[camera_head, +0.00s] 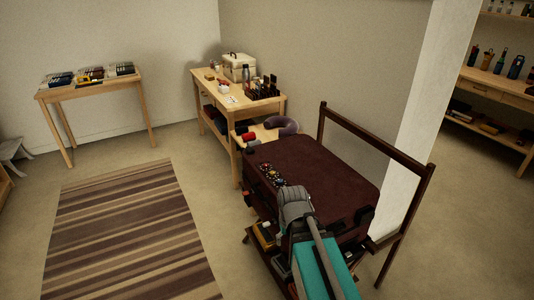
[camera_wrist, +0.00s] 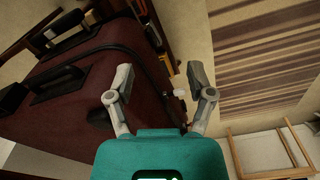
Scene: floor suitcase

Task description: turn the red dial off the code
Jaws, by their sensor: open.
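A maroon suitcase (camera_head: 315,165) lies on a low wooden stand. It fills the left of the wrist view (camera_wrist: 60,105), with dark handles and a dark strip along its edge. I cannot make out the red dial or its code in either view. A small cluster of dark, red and white pieces (camera_head: 269,175) shows at the suitcase's left edge. My gripper (camera_wrist: 160,72) is open, its fingers wide apart beside the suitcase edge. No object is held. A small white knob-like piece (camera_wrist: 179,93) shows between the fingers. My arm hides the near part of the suitcase.
The stand's tall wooden rail (camera_head: 375,144) rises along the suitcase's right side. A purple neck pillow (camera_head: 284,126) lies behind it, near a wooden table (camera_head: 268,105) with boxes and bottles. A striped rug (camera_head: 130,235) lies on open floor at left. A yellow item (camera_head: 265,235) sits below the suitcase.

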